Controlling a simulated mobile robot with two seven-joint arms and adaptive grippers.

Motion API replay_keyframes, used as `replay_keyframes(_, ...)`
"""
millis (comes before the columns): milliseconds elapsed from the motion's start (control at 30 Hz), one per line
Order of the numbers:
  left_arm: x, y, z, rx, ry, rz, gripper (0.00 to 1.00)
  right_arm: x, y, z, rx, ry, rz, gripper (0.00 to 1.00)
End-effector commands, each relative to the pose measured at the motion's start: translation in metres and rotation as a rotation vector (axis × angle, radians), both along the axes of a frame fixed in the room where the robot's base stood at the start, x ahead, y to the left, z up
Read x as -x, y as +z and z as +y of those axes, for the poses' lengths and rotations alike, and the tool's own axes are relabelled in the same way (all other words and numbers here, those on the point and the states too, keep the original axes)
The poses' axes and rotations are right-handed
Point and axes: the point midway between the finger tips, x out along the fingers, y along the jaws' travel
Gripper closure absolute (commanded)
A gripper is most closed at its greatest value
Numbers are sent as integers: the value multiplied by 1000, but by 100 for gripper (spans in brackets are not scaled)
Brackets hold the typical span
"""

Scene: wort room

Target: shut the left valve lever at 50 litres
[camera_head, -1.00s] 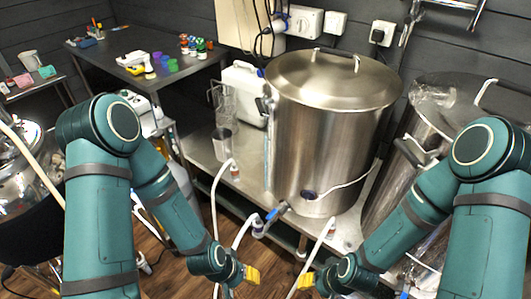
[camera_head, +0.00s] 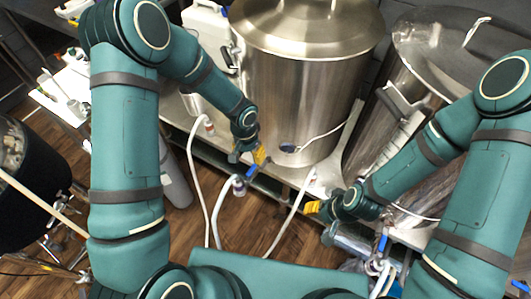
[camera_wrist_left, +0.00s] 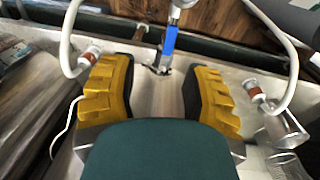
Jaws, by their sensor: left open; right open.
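The large steel kettle (camera_head: 300,85) stands on the metal bench in the head view. A blue valve lever (camera_head: 250,171) shows low at its front, with a white hose fitting (camera_head: 239,186) beside it. My left gripper (camera_head: 258,155) is just above the lever and partly hides it and the valve. In the left wrist view my open, empty yellow fingers (camera_wrist_left: 161,90) have the blue lever (camera_wrist_left: 170,42) ahead, roughly centred between them and apart from both. My right gripper (camera_head: 313,208) is open and empty, lower right of the kettle. No litre reading is legible.
A second steel vessel (camera_head: 460,50) stands to the right, with another blue lever (camera_head: 383,243) low in front. White hoses (camera_head: 198,165) hang before the bench edge. A white jerrycan (camera_head: 207,30) stands left of the kettle. Wooden floor (camera_head: 270,215) lies open below.

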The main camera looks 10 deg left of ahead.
Motion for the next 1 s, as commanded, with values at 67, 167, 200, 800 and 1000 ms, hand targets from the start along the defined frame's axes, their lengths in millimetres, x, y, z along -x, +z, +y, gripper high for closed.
replay_keyframes(67, -11, 7, 7, -45, -15, -9, 52, 1, 2, 0, 0, 0, 1, 53)
replay_keyframes(167, -15, 6, 11, -67, -23, -11, 52, 1, 1, 0, 0, 1, 2, 53)
replay_keyframes(200, -15, 2, 11, -69, -23, -10, 52, 1, 0, 0, 0, 1, 2, 53)
replay_keyframes(800, -14, -105, 11, -65, -22, -8, 52, -2, -22, 0, 1, 0, -4, 53)
replay_keyframes(1000, -14, -124, 10, -65, -22, -10, 52, -3, -25, 0, 1, 1, -7, 53)
